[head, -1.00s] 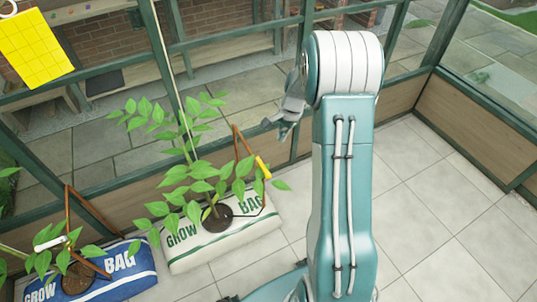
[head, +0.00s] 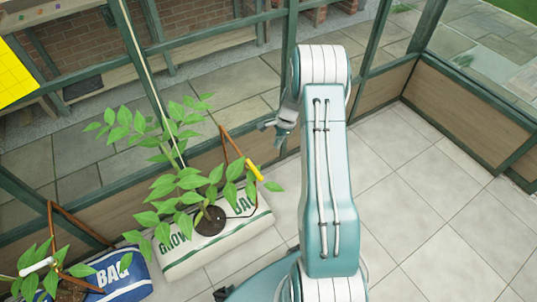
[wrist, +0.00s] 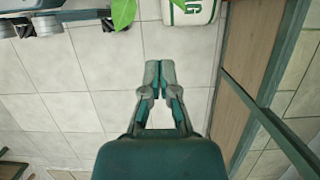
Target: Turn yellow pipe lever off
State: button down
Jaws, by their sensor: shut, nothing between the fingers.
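The yellow pipe lever (head: 254,171) sits on a brown copper-coloured pipe (head: 232,146) beside the plant in the white grow bag. The lever slants down to the right. My gripper (head: 284,130) is in the head view, above and to the right of the lever and apart from it. In the wrist view my gripper (wrist: 159,66) is shut and empty, with its fingertips together over the tiled floor. The lever does not show in the wrist view; a part of the white grow bag (wrist: 190,12) shows at its top edge.
A blue grow bag (head: 115,275) with a white-handled pipe (head: 38,266) stands at lower left. Leafy stems (head: 180,185) crowd the yellow lever. A glazed wall with a wooden lower panel (head: 470,115) bounds the space. Open tiled floor (head: 430,220) lies to the right.

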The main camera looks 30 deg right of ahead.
aim_at(254, 170)
jog(key=a+f, duration=0.6)
jog(key=f, duration=0.3)
jog(key=shift+s+a+f, duration=0.15)
jog(key=shift+a, duration=0.1)
jog(key=shift+d, duration=0.15)
